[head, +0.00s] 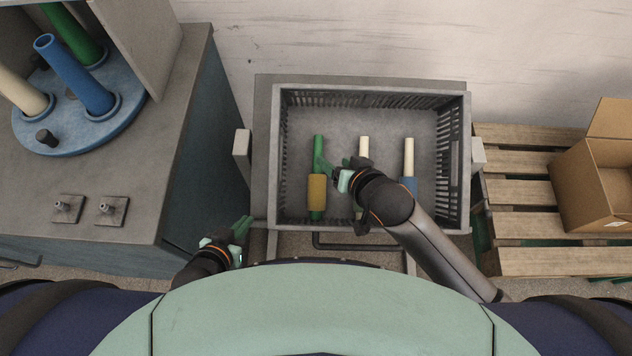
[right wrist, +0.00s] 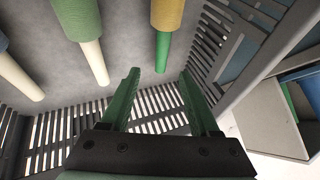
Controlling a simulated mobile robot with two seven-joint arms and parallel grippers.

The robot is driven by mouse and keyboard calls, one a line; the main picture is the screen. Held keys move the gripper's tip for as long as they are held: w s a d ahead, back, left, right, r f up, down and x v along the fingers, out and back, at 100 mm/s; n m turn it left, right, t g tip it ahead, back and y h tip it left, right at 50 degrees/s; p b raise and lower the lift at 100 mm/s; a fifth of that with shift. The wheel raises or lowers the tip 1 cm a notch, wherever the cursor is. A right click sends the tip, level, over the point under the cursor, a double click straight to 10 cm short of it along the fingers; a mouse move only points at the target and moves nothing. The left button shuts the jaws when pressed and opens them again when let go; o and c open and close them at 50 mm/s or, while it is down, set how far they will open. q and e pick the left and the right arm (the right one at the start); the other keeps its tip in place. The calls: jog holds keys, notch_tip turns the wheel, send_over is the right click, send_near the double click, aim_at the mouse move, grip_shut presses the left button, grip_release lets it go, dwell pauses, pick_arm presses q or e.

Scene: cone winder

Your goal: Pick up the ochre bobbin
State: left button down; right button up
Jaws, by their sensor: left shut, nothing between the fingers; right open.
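The ochre bobbin (head: 317,188) is ochre yarn on a green tube. It lies lengthwise in the left part of the grey crate (head: 368,88). In the right wrist view the ochre bobbin (right wrist: 168,14) is at the top, its green tube end pointing toward the gap between my fingers. My right gripper (head: 342,165) is open above the crate, just right of the ochre bobbin; it also shows in the right wrist view (right wrist: 160,75), with nothing between its fingers. My left gripper (head: 243,226) is shut and empty, outside the crate at its lower left.
A blue bobbin (head: 409,184) on a cream tube lies at the crate's right. A winder cabinet (head: 120,190) stands left; a pallet (head: 514,190) with a cardboard box (head: 592,190) stands right.

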aim_at(320, 151)
jog(key=shift+b+x, duration=0.35)
jog(key=shift+x, duration=3.6)
jog(key=shift+a+r, duration=0.1)
grip_shut()
